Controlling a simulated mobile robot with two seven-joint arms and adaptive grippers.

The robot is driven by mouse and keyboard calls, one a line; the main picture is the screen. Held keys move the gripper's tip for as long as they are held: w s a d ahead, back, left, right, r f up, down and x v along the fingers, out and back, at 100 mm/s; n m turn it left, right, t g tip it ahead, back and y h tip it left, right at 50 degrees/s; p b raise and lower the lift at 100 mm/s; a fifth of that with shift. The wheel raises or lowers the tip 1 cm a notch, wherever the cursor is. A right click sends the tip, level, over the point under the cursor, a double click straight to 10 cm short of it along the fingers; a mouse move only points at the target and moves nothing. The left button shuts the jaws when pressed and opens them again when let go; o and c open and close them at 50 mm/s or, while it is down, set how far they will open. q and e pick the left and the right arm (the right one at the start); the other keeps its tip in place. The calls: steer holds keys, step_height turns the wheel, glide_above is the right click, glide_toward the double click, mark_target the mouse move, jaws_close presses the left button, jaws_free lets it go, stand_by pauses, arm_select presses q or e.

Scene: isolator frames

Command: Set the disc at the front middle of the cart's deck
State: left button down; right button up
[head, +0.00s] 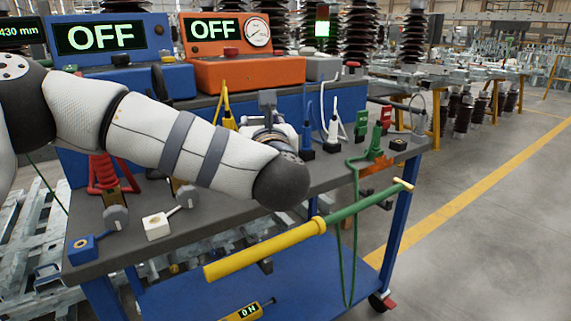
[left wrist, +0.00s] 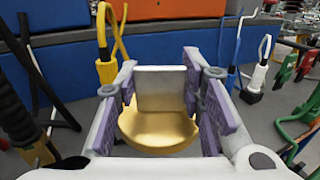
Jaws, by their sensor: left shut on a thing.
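My left gripper (head: 268,125) is over the cart's grey deck (head: 335,172), beyond my forearm and in front of the orange box. In the left wrist view my left gripper (left wrist: 160,100) has its purple-padded fingers on both sides of a gold, round-edged piece with a pale upright block, which looks like the disc (left wrist: 158,132). In the head view the disc is mostly hidden by my wrist; a grey block shows above it. My arm also covers part of the deck's front middle. My right gripper is in neither view.
An orange box (head: 235,74) and a blue box (head: 120,65) stand at the back. Blue (head: 83,248) and white (head: 158,225) blocks with levers sit front left. Coloured clamps (head: 375,140) stand right. A yellow-green pole (head: 265,250) runs along the deck's front.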

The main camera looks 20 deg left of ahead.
arm_select(q)
steer(key=w+d+f, duration=0.1)
steer(key=f, duration=0.1)
steer(key=w+d+f, duration=0.1)
steer(key=w+f, duration=0.1)
steer(key=w+d+f, duration=0.1)
steer(key=f, duration=0.1)
steer(key=shift+w+d+b, duration=0.2)
steer(key=shift+w+b, duration=0.05)
steer(key=shift+b, duration=0.1)
steer(key=shift+f, duration=1.75)
steer(key=c, duration=1.2)
jaws_free()
steer(key=shift+o, duration=0.6)
steer(key=shift+r, duration=0.1)
steer(key=shift+s+d, duration=0.2)
steer(key=shift+d, duration=0.05)
steer(key=v, duration=1.1)
steer(key=shift+s+d, duration=0.1)
steer(key=shift+s, duration=0.15)
